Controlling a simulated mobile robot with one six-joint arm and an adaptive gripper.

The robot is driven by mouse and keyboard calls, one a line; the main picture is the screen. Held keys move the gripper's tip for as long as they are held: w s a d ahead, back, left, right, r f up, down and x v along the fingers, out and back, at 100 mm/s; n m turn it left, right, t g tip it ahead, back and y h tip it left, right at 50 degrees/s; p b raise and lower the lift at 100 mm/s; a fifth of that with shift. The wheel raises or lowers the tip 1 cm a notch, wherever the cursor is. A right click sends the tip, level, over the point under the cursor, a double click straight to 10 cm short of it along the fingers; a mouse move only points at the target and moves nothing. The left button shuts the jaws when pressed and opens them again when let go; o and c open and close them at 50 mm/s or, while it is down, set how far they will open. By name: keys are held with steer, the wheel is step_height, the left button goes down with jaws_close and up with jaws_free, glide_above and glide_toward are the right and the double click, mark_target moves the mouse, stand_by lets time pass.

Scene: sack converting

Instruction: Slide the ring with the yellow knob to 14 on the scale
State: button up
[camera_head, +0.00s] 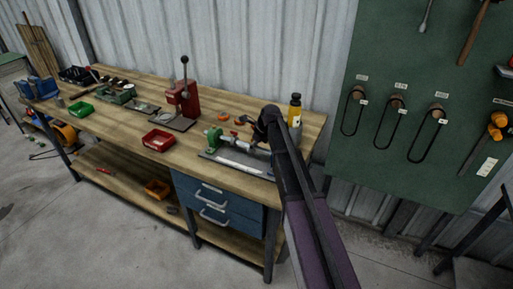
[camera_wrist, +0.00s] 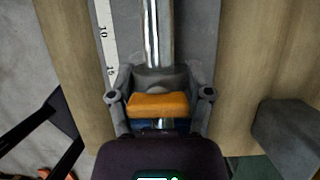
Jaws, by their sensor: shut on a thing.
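In the wrist view the ring (camera_wrist: 160,78) is a grey collar around a shiny rod (camera_wrist: 159,35), with an orange-yellow knob (camera_wrist: 158,104) on its near side. My gripper (camera_wrist: 159,84) is shut on the ring, one finger at each side. The white scale (camera_wrist: 104,40) runs along the rod's left, with 10 and 15 readable. The ring sits near the 15 mark; the exact reading is hidden by my left finger. In the head view my gripper (camera_head: 262,127) is at the right end of the fixture with the green bracket (camera_head: 213,138), and it hides the ring.
The fixture stands on a wooden bench (camera_head: 120,115). A yellow bottle (camera_head: 295,110) stands close behind my gripper. A red press (camera_head: 184,97) and a red tray (camera_head: 159,140) are to the left. A green pegboard (camera_head: 420,130) hangs at the right.

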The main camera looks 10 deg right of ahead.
steer(key=o, duration=1.3)
steer(key=shift+s+d, duration=0.15)
